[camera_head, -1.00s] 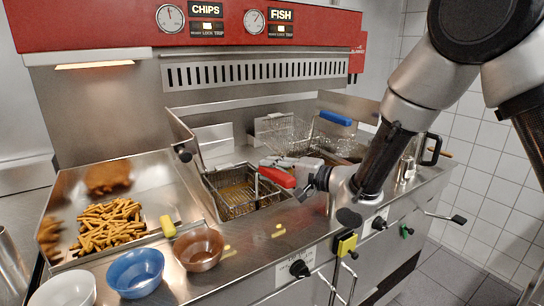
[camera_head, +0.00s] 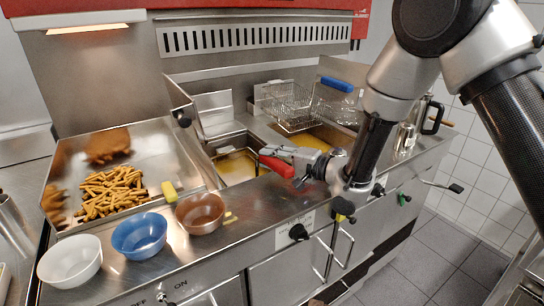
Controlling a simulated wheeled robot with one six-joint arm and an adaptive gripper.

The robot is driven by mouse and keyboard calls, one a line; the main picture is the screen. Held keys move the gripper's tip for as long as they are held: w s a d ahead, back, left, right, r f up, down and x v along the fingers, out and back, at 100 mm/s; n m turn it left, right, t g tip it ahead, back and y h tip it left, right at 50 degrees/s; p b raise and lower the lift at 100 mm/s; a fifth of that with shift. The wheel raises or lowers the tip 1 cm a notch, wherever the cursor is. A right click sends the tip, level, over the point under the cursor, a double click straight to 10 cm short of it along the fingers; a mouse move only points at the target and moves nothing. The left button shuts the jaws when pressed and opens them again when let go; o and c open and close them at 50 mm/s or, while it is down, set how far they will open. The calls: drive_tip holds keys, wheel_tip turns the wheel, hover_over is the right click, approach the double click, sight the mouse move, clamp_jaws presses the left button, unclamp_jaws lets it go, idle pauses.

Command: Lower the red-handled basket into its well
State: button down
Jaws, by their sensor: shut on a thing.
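My gripper (camera_head: 289,156) is shut on the red handle (camera_head: 276,166) at the front edge of the left fryer well (camera_head: 214,156). Yellow oil (camera_head: 236,166) shows in that well. A dark wire part stands by the handle. I cannot clearly make out the basket's mesh body now, nor tell how deep it sits; the gripper and handle hide part of the well's right side.
A second wire basket (camera_head: 290,104) with a blue handle (camera_head: 337,84) is at the right well. Fries (camera_head: 110,190) lie in the tray at left. White (camera_head: 70,261), blue (camera_head: 139,236) and brown (camera_head: 200,212) bowls line the front counter. A jug stands at right.

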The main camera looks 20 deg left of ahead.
drive_tip(key=shift+f, duration=0.35)
drive_tip(key=c, duration=1.2)
unclamp_jaws()
drive_tip(key=shift+o, duration=0.2)
